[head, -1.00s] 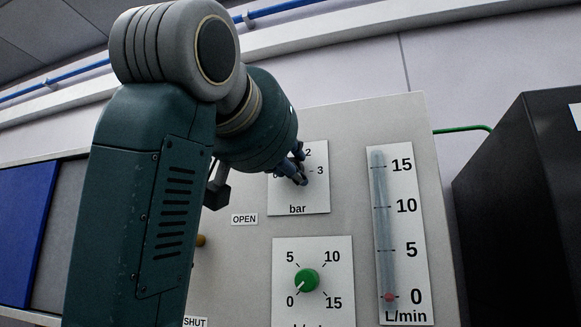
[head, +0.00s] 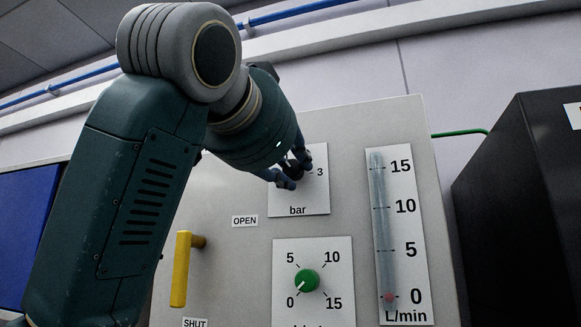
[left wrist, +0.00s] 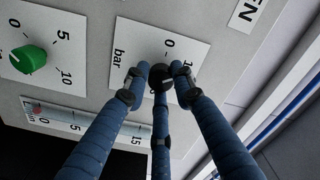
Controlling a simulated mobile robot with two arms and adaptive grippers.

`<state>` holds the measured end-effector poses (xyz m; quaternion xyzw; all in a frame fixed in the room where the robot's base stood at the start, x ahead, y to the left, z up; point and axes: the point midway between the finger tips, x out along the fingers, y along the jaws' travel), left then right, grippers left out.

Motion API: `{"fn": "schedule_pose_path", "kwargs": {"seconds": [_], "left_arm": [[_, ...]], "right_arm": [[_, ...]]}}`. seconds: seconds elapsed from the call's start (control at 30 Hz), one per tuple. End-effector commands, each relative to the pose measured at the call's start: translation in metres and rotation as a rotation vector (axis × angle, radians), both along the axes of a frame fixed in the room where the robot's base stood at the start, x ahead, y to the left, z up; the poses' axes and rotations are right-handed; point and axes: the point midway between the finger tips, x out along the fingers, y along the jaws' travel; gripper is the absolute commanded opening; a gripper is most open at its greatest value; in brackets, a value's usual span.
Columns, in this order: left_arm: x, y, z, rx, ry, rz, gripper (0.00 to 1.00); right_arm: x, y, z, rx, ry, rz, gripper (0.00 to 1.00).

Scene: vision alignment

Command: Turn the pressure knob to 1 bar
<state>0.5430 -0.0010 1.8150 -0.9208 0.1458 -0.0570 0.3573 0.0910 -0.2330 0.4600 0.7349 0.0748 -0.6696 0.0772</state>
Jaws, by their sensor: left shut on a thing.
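The pressure dial plate (head: 310,204), marked "bar", is on the grey panel, with the "3" visible in the head view. My left gripper (head: 290,174) is at this dial and hides most of its scale. In the left wrist view, the gripper (left wrist: 160,78) has its three blue fingers closed around a dark knob (left wrist: 161,74) at the dial's middle. The "0" and "bar" on the dial plate (left wrist: 135,40) show there. The knob's pointer cannot be made out. My right gripper is not in view.
Below is a green knob (head: 307,281) on a 0 to 15 dial. A flow tube (head: 384,230) marked L/min stands to the right, its red float near 0. A yellow lever (head: 181,269) hangs between the OPEN and SHUT labels. A black box (head: 520,200) is at far right.

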Motion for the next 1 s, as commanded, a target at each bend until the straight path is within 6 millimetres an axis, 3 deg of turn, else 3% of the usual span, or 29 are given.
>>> {"fn": "schedule_pose_path", "kwargs": {"seconds": [0.3,0.77,0.8,0.9,1.0], "left_arm": [[0.0013,-0.0002,-0.0038,0.098,-0.020,0.000,0.00],[0.0011,-0.0004,-0.0037,0.110,-0.025,0.000,0.00],[0.0011,-0.0004,-0.0037,0.110,-0.025,0.000,0.27],[0.0011,-0.0003,-0.0033,0.108,-0.026,0.000,0.43],[0.0007,-0.0001,-0.0023,0.108,-0.028,0.000,0.43]], "right_arm": [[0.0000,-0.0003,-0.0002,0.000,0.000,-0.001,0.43],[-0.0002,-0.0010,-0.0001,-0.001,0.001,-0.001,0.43],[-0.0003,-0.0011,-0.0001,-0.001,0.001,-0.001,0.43],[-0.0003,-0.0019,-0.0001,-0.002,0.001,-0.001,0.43],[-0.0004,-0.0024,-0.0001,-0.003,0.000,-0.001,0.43]]}}
